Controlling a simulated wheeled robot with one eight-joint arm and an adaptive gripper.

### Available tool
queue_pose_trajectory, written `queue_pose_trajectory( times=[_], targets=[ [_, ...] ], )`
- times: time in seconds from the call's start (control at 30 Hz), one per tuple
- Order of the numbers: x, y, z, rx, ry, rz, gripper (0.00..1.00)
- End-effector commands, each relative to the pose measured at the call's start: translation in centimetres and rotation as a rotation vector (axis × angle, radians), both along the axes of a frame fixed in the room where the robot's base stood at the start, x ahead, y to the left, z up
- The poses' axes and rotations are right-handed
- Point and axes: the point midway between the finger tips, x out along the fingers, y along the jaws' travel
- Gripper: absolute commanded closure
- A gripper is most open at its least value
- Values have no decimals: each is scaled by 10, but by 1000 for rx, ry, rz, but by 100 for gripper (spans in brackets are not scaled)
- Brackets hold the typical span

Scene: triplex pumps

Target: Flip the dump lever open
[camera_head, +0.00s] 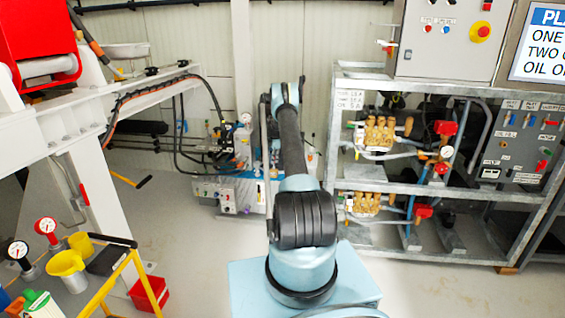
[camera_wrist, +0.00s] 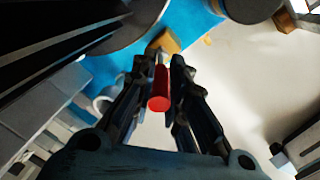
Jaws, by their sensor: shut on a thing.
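In the wrist view, a red cylindrical lever handle (camera_wrist: 159,92) sits between the two dark fingers of my gripper (camera_wrist: 162,75). The fingers are closed in around it near their tips. The handle's round end faces the camera, and its far end and mounting are hidden. In the head view, my arm reaches forward toward the hydraulic unit with blue base (camera_head: 232,192) at the back centre. My gripper and the lever are hidden behind the arm there.
The metal frame with brass triplex pumps (camera_head: 378,134) stands to the right of my arm. A white machine frame (camera_head: 95,165) with hoses is at left. A yellow trolley (camera_head: 125,265) and a red bin (camera_head: 148,293) stand at lower left. Open floor lies between.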

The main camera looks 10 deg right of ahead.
Motion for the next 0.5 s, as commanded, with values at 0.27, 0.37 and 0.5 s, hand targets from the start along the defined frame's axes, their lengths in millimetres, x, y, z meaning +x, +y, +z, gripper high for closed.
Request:
queue_pose_trajectory(
  times=[0.27,0.37,0.5],
  targets=[
    [7,26,1,19,16,23,100],
    [7,27,1,19,16,23,100],
    [7,27,2,19,14,24,100]
  ],
)
